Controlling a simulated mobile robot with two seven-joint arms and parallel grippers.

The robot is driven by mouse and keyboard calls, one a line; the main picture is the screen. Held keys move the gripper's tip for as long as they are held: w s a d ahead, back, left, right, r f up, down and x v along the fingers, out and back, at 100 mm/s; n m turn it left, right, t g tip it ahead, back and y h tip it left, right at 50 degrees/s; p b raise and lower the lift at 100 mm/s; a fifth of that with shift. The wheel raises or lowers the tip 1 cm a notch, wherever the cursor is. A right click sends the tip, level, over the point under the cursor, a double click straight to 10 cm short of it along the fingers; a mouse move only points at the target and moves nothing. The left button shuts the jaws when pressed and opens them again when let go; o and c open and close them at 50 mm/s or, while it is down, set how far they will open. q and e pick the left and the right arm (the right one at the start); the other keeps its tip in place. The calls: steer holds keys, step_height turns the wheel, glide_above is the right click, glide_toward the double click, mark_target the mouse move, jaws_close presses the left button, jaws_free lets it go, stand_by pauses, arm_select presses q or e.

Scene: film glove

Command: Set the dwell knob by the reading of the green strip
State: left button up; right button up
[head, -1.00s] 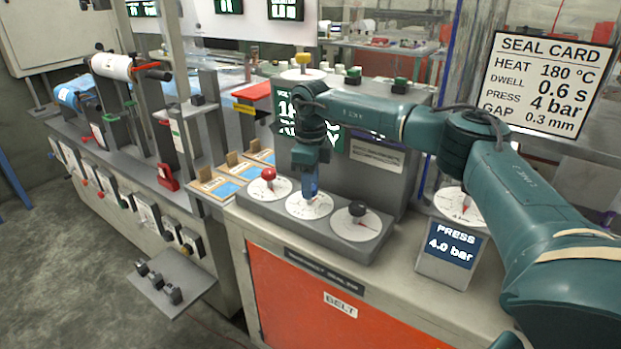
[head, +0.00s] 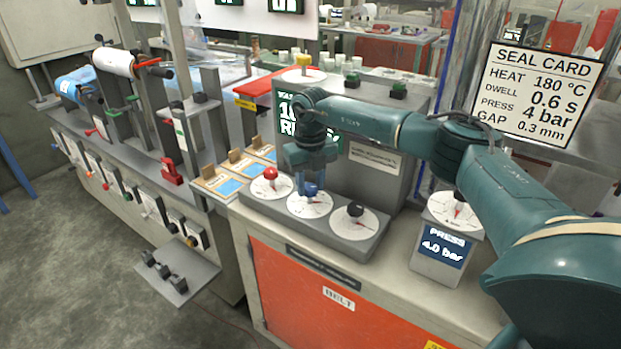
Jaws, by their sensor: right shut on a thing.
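Three round white dials sit in a row on a grey panel (head: 255,211): one with a red knob (head: 270,173), one with a blue knob (head: 311,190) and one with a black knob (head: 355,209). Their lettering is too small to read, so I cannot tell which is dwell. My right gripper (head: 311,186) points down over the middle dial and is shut on the blue knob. The seal card (head: 545,92) shows dwell 0.6 s. I cannot make out a green strip for certain. My left gripper is out of view.
A green-lit display (head: 291,112) is partly hidden behind my right arm. A press readout (head: 443,248) shows 4.0 bar below another dial. Boards with blue patches (head: 228,186) lie left of the knobs. A yellow knob (head: 303,60) stands on the grey housing behind.

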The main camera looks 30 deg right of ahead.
mark_target(310, 187)
steer(key=shift+m, duration=0.5)
steer(key=shift+r, duration=0.1)
steer(key=o, duration=1)
steer(key=shift+c, duration=0.2)
step_height(310, 187, up, 13)
steer(key=b, duration=0.1)
